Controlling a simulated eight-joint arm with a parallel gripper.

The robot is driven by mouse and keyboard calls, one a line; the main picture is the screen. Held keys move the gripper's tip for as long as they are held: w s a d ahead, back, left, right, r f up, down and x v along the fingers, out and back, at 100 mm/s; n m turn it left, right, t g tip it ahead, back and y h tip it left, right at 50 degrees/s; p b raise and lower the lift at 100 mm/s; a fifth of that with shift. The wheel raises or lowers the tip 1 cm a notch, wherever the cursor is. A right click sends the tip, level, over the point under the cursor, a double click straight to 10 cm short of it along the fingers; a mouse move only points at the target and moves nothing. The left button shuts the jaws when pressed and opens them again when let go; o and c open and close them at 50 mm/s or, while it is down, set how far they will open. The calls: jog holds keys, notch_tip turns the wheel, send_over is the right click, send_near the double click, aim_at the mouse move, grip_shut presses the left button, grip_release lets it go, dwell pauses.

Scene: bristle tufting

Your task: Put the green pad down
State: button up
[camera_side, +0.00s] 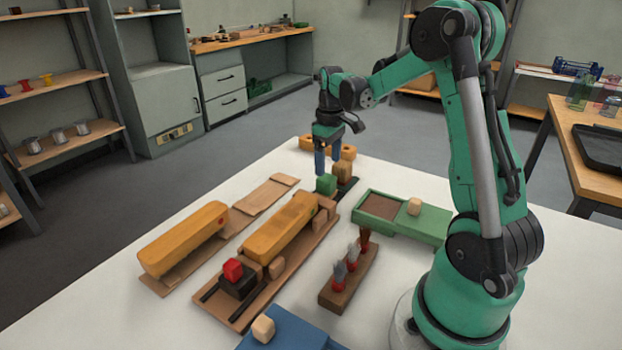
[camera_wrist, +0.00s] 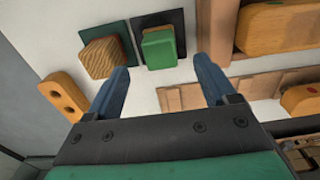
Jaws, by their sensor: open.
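The green pad (camera_wrist: 159,48) is a small block resting on a dark square (camera_wrist: 178,22) in the wrist view. In the side view the green pad (camera_side: 326,184) is at the far end of the white table, just below my fingertips. My gripper (camera_side: 327,171) is open and points down. In the wrist view its two blue fingers (camera_wrist: 161,65) are spread apart with nothing held between them. The pad appears beyond the fingertips, in line with the gap. I cannot tell the exact height between them.
A wooden block (camera_wrist: 101,57) on a dark green square stands beside the pad. A two-holed wooden piece (camera_wrist: 64,96) lies farther left. In the side view, a wooden fixture (camera_side: 285,232), a green tray (camera_side: 380,206) and a brush rack (camera_side: 347,283) stand nearer.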

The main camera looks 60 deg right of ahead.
aim_at(327, 178)
notch_tip(327, 178, up, 6)
jog(key=s+a+t, duration=0.2)
jog(key=a+t, duration=0.1)
jog(key=a, duration=0.7)
jog(key=s+a+t, duration=0.2)
jog(key=a+t, duration=0.2)
jog(key=a, duration=0.7)
jog(key=shift+s+a, duration=0.3)
jog(key=shift+o, duration=0.5)
jog(key=shift+d, duration=0.1)
